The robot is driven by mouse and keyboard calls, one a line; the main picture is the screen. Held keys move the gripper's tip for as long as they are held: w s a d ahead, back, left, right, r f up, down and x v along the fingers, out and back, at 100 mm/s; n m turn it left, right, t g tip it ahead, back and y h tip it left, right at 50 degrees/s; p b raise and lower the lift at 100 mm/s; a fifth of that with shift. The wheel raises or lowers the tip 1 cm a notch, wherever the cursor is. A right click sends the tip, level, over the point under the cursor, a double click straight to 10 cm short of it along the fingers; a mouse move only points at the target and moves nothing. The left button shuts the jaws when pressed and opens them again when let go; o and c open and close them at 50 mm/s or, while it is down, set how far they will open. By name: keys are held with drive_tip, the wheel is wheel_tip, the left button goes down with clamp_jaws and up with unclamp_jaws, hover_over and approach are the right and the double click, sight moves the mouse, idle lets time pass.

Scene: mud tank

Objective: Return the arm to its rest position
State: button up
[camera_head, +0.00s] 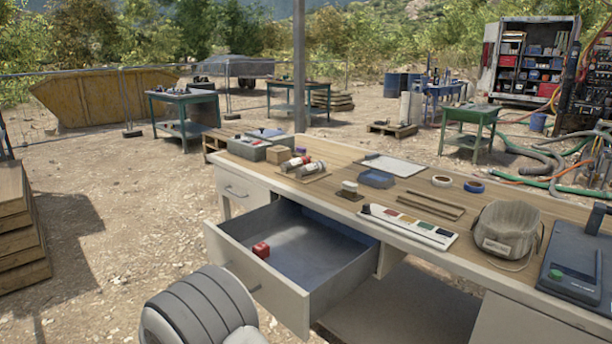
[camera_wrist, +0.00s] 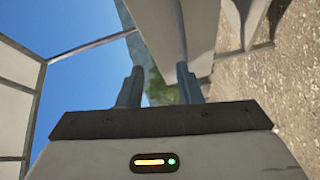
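My gripper (camera_wrist: 159,84) shows in the wrist view, with its two dark fingers spread apart and nothing held between them. The wrist view is tilted, with blue sky at the left and gravel ground at the right. In the head view, a rounded grey link of my arm stands at the bottom left, in front of the open drawer (camera_head: 268,291). My gripper is outside the head view, so its place relative to the workbench (camera_head: 473,237) cannot be told exactly.
Stacked wood (camera_head: 20,230) stands at the left. Open gravel lies between.

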drive_tip(key=w+d+r+m+g+y+p, duration=0.1)
drive_tip(key=w+d+r+y+p, duration=0.2)
drive_tip(key=r, duration=0.4)
drive_tip(key=w+d+r+m+g+y+p, duration=0.2)
drive_tip(key=w+d+r+y, duration=0.15)
drive_tip(key=r, duration=0.35)
drive_tip(key=s+d+r+m+g+y+p, duration=0.1)
drive_tip(key=s+d+r+m+g+p, duration=0.2)
drive_tip(key=d+r, duration=0.45)
drive_tip(key=s+d+r+m+g+h+p, duration=0.1)
drive_tip(key=s+d+r+m+g+p, duration=0.1)
drive_tip(key=s+d, duration=0.6)
drive_tip(key=s+d+r+m+g+h+p, duration=0.1)
drive_tip(key=s+d+g+p, duration=0.3)
drive_tip(key=s+d, duration=0.4)
drive_tip(key=s+d+r+m+g+h+p, duration=0.1)
drive_tip(key=s+d+r+m+g+p, duration=0.1)
drive_tip(key=s+d, duration=0.6)
drive_tip(key=s+r+m+p, duration=0.1)
drive_tip(key=s, duration=0.4)
drive_tip(key=shift+r+m+g, duration=0.35)
drive_tip(key=shift+m+g, duration=0.05)
